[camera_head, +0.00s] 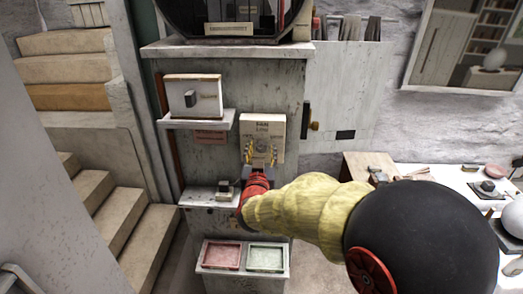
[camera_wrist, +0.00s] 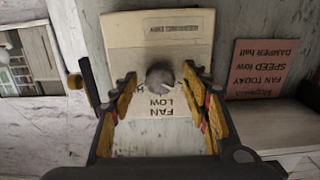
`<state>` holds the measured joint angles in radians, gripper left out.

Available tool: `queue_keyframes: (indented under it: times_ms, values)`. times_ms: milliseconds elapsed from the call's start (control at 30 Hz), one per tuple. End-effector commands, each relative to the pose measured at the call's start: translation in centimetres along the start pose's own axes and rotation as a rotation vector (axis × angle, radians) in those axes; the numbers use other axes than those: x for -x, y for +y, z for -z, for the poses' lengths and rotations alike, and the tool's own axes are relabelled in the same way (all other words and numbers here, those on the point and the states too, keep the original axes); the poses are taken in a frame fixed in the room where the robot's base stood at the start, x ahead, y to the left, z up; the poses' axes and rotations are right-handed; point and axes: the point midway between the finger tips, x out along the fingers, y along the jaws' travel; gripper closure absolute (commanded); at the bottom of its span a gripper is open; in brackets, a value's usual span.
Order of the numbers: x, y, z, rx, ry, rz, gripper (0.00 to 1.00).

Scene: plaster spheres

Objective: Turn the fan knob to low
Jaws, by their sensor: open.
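The fan box (camera_head: 262,122) is a cream panel on the grey cabinet front, with "FAN" and "LOW" lettered on it. In the wrist view the panel (camera_wrist: 125,32) appears upside down, and its round grey fan knob (camera_wrist: 160,75) stands at the middle. My gripper (camera_head: 261,153) is in front of the panel's lower part. In the wrist view my open gripper (camera_wrist: 158,82) has one yellow-and-black finger on each side of the knob, with gaps visible. Depth between fingertips and knob is hard to tell. The knob's pointer direction cannot be made out.
A pink note (camera_wrist: 262,68) beside the panel reads "FAN TODAY", "SPEED low", "DAMPER half". A switch box (camera_head: 193,95) sits on a shelf to the left. A brass door knob (camera_head: 315,126) juts out at right. Two trays (camera_head: 245,246) stand below.

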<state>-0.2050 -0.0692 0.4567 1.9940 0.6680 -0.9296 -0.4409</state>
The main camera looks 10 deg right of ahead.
Motion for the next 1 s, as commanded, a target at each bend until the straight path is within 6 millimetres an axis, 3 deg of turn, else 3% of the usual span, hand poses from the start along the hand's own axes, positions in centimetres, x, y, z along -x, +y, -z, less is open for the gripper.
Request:
queue_keyframes:
  times_ms: [333,1000]
  values:
    - [-0.38,-0.01,0.01,0.000,0.000,0.001,0.55]
    - [-0.36,-0.02,-0.01,0.000,0.000,0.001,0.93]
